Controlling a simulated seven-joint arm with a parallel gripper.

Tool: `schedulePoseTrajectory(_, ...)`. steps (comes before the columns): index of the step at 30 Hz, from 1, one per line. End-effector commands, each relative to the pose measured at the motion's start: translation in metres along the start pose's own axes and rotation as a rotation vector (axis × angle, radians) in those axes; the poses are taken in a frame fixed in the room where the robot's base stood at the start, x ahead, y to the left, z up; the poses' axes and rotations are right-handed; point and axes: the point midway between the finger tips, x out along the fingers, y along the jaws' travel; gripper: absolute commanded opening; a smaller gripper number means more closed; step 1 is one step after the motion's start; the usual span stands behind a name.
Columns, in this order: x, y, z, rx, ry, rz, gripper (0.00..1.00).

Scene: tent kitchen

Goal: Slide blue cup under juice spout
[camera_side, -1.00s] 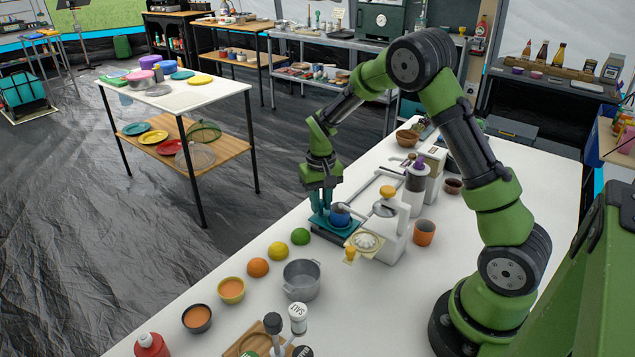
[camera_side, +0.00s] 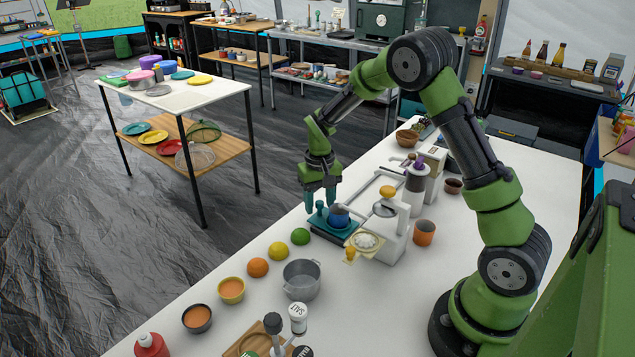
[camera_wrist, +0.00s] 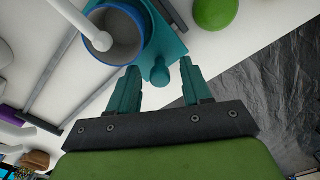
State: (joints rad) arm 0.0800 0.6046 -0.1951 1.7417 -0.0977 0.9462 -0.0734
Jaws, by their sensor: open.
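The blue cup (camera_side: 339,215) stands upright on a teal sliding tray (camera_side: 322,229) at the juicer (camera_side: 393,236). In the wrist view the blue cup (camera_wrist: 117,34) shows its grey inside, and a white spout (camera_wrist: 97,40) reaches over its opening. The tray has a teal knob (camera_wrist: 159,75) at its edge, which also shows in the side view (camera_side: 320,208). My gripper (camera_wrist: 162,82) is open, with one teal finger on each side just short of the knob. In the side view my gripper (camera_side: 320,202) is above the tray, and the fingers hold nothing.
A lime (camera_side: 300,236), a lemon (camera_side: 278,250) and an orange (camera_side: 258,267) lie in front of the tray. The counter's left edge is close to my gripper.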

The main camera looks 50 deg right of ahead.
Motion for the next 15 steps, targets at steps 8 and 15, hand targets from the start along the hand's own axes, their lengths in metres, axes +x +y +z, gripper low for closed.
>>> schedulePoseTrajectory(8, -0.029, 0.000, -0.001, 0.001, 0.004, -0.001, 0.49)
schedulePoseTrajectory(15, -0.053, 0.000, -0.001, -0.001, 0.004, -0.001, 0.49)
